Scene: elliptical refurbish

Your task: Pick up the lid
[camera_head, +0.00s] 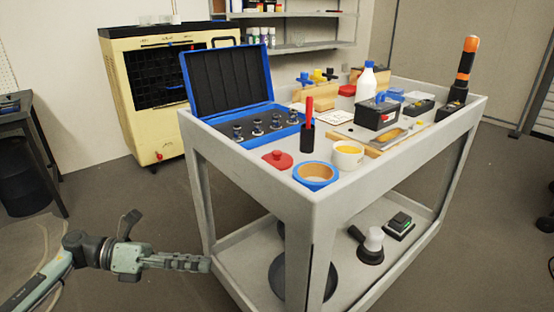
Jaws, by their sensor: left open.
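A small red lid (277,159) with a raised knob lies on the grey cart's top (257,184), near its front left edge. My left gripper (207,264) is low at the left, beside the cart's lower part, well below the top and apart from the lid. It is open and seen edge-on, with nothing visible in it. A white pot (348,163) with yellow contents stands right of the lid. A blue ring-shaped roll (315,182) lies in front of it. My right gripper is out of view.
An open blue case (228,82) with several metal pieces stands behind the lid. A dark cup (307,137) with a red stick is close by. A wooden board, white bottle (366,80) and orange-black torch (465,70) fill the right side.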

